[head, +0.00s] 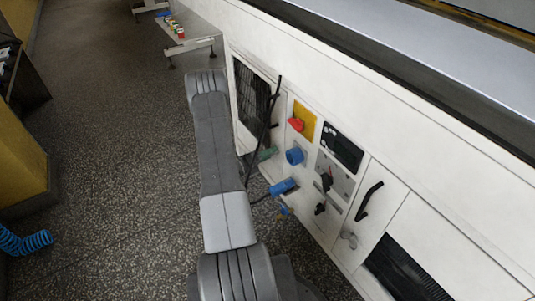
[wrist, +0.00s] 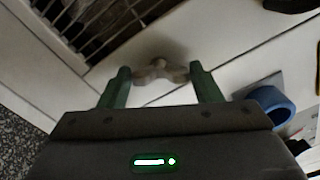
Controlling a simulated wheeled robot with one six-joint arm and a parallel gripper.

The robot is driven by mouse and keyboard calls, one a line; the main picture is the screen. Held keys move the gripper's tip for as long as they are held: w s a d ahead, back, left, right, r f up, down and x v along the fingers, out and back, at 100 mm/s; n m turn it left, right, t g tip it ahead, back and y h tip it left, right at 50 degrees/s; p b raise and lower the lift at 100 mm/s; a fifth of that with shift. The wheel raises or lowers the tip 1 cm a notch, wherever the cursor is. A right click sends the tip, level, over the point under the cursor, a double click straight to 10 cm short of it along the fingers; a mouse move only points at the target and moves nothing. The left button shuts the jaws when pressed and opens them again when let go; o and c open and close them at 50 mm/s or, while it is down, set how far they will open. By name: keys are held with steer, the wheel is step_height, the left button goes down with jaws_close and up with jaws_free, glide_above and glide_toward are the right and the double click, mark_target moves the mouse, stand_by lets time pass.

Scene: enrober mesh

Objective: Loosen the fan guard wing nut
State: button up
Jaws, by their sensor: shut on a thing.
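In the wrist view the pale metal wing nut (wrist: 160,71) sits on the white panel beside the dark slatted guard (wrist: 100,25). My gripper (wrist: 161,84) has its two green fingers on either side of the nut's wings and is shut on it. In the head view my gripper (head: 267,153) shows as a bit of green close to the panel, just below the left guard (head: 252,97). The nut it holds cannot be made out there.
A blue round socket (head: 294,156) is close right of my gripper, also in the wrist view (wrist: 270,103). A blue plug (head: 283,187), a red switch (head: 296,124) and a black door handle (head: 368,201) stick out nearby. Another wing nut-like knob (head: 349,239) is lower right.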

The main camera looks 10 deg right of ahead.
steer(key=n+p, duration=0.1)
steer(key=n, duration=0.4)
steer(key=shift+n, duration=0.3)
stand_by(0.4)
steer(key=o, duration=1)
steer(key=shift+a, duration=0.1)
steer(key=p+v, duration=0.1)
steer(key=v, duration=1.2)
steer(key=shift+a+p, duration=0.3)
steer(key=shift+p, duration=0.1)
steer(key=shift+d, duration=0.1)
steer(key=b+x, duration=0.2)
steer(key=x, duration=1.1)
steer(key=shift+d, duration=0.3)
